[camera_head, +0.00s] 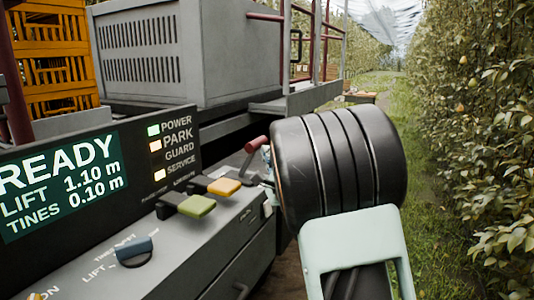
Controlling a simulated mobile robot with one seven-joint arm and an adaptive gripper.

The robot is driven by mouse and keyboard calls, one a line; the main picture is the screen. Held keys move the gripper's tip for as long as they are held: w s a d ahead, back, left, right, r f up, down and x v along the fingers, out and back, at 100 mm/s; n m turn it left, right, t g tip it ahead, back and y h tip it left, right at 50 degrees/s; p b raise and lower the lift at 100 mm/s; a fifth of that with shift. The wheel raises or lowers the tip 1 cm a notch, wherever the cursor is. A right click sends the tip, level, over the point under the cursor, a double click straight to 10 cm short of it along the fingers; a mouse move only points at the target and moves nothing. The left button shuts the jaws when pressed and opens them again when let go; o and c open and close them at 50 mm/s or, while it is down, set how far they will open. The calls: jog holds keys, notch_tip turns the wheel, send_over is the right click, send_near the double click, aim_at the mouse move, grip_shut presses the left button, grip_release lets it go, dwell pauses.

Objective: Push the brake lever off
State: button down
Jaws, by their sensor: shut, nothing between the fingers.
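The lever with a red grip (256,144), which looks like the brake lever, stands at the far end of the grey control panel (215,230). It leans, with its red end up and to the right. A small pale part of my gripper (267,161) shows right beside the lever, at the left edge of my black arm joint. The rest of the gripper is hidden behind that joint. It is shut, with nothing seen held. I cannot tell whether it touches the lever.
The display (60,185) reads READY. Yellow crates (50,60) and a grey bin (150,50) stand behind. Pear foliage (490,130) lines the right.

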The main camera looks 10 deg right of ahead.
jog(key=shift+r, duration=0.1)
dwell(0.3)
jog(key=shift+w+a+r+p, duration=0.1)
jog(key=shift+a+r+p, duration=0.1)
jog(key=shift+r+p, duration=0.25)
jog(key=shift+w+a+r+n+g+p, duration=0.35)
jog(key=shift+a+r+n+g+p, duration=0.25)
jog(key=shift+p, duration=0.4)
jog(key=w+a+r+n+g+h+p, duration=0.1)
jog(key=w+a+r+n+g+p, duration=0.1)
jog(key=w+a, duration=0.5)
jog(key=shift+a+n+g+p, duration=0.45)
jog(key=shift+a+n+g, duration=0.55)
jog(key=shift+a, duration=0.4)
jog(key=shift+w+a, duration=0.1)
jog(key=shift+a, duration=0.05)
